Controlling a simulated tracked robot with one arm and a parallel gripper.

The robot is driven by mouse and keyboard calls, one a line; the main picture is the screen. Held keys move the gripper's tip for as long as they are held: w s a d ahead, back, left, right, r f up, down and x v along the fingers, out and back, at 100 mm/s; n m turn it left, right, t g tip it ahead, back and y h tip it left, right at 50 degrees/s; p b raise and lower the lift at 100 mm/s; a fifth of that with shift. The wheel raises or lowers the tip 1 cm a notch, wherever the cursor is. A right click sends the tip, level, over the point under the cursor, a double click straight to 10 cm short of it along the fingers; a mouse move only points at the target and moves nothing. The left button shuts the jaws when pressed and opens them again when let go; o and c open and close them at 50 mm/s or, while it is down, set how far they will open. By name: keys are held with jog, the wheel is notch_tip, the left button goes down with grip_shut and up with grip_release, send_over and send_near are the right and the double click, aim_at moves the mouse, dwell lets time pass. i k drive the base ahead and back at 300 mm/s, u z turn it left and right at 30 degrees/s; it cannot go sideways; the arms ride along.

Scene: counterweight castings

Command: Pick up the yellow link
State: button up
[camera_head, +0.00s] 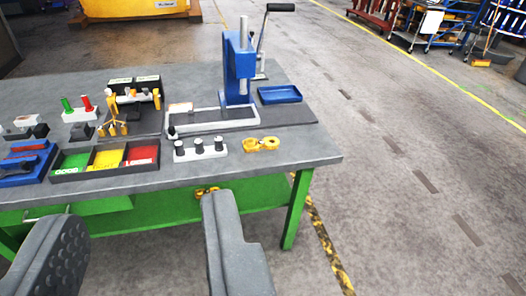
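A yellow link (261,144) lies flat near the front right of the grey workbench top (210,172). It looks like two joined rings. A second small yellow piece (206,191) shows just below the bench's front edge, partly hidden; I cannot tell what it is. My gripper (146,212) is open, with its two dark grey fingers wide apart in the foreground. Nothing is between the fingers. They are in front of the bench and apart from the link, which appears above and to the right of the right finger.
A white block with dark pegs (201,149) stands left of the link. A blue press (239,70) and blue tray (279,94) are behind it. Coloured bins (107,159) sit further left.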

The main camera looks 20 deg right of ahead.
aim_at(271, 143)
jog(key=u, duration=0.25)
jog(key=i, duration=1.3)
jog(key=z, duration=0.35)
